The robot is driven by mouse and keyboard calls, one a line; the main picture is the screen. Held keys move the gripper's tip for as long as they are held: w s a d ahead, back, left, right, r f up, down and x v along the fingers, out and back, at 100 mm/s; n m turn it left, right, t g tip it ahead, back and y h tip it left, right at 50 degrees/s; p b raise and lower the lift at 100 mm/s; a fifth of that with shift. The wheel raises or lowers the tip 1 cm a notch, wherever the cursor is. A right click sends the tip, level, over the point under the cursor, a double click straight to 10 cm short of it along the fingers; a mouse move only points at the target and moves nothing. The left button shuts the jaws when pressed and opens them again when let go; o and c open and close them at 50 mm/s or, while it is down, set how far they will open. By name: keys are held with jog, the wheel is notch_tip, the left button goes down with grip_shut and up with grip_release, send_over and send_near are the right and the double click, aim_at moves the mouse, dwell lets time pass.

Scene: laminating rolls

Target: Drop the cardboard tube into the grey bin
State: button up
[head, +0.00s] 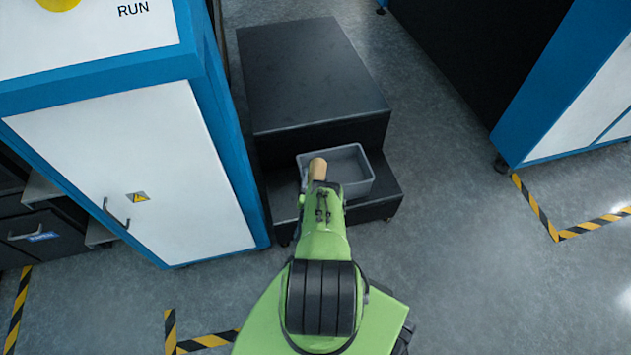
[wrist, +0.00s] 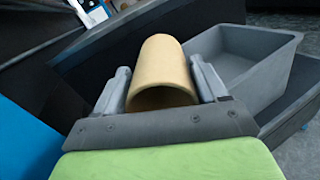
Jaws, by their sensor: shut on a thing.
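The cardboard tube (wrist: 162,66) is tan and hollow. My gripper (wrist: 160,85) is shut on it, one finger on each side, in the wrist view. In the head view the tube (head: 317,169) shows just past the end of my green arm, over the left part of the grey bin. The grey bin (head: 362,188) is an open rectangular tub on the lower black step. In the wrist view the bin (wrist: 262,88) lies to the right of the tube, and its visible inside is empty. My arm hides the bin's near left part in the head view.
The black step unit (head: 310,75) has a higher step behind the bin. A white and blue machine cabinet (head: 135,160) stands close on the left. Another blue and white machine (head: 560,100) stands at the right.

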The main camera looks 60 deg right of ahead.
jog(key=o, duration=1)
jog(key=shift+o, duration=0.2)
jog(key=shift+r, duration=0.45)
